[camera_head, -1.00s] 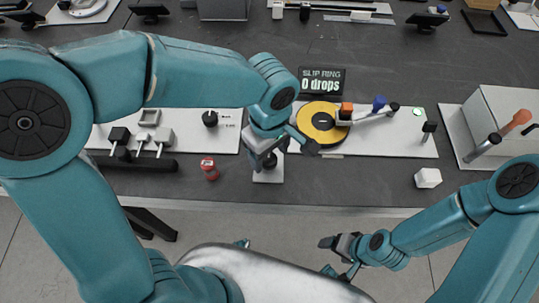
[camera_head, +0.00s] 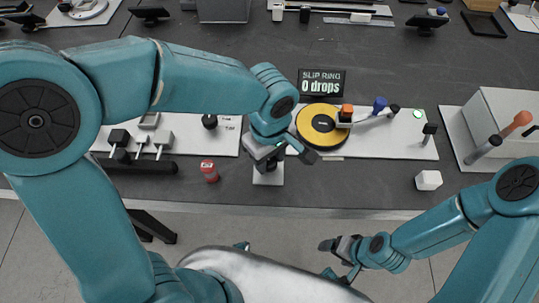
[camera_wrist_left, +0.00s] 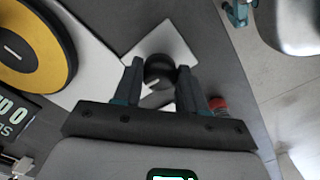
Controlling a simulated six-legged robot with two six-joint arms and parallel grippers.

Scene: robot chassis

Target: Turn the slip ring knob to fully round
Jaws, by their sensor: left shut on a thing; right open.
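The black round knob (camera_wrist_left: 159,70) with a pale pointer mark sits on a white plate (camera_wrist_left: 178,42) in the left wrist view. My left gripper (camera_wrist_left: 160,72) is shut on it, one finger on each side. In the head view the plate (camera_head: 268,178) shows below my left gripper (camera_head: 285,158), which hides most of the knob. The yellow and black slip ring disc (camera_head: 303,125) lies just beyond, also in the left wrist view (camera_wrist_left: 57,72). The sign (camera_head: 321,82) reads "SLIP RING 0 drops". My right gripper (camera_head: 340,250) is open and empty, in front of the bench.
A red-capped jar (camera_head: 209,171) stands left of the knob plate. Orange and blue knobs stand along the slip ring's board (camera_head: 385,145). A grey box with handles (camera_head: 510,110) is at far right.

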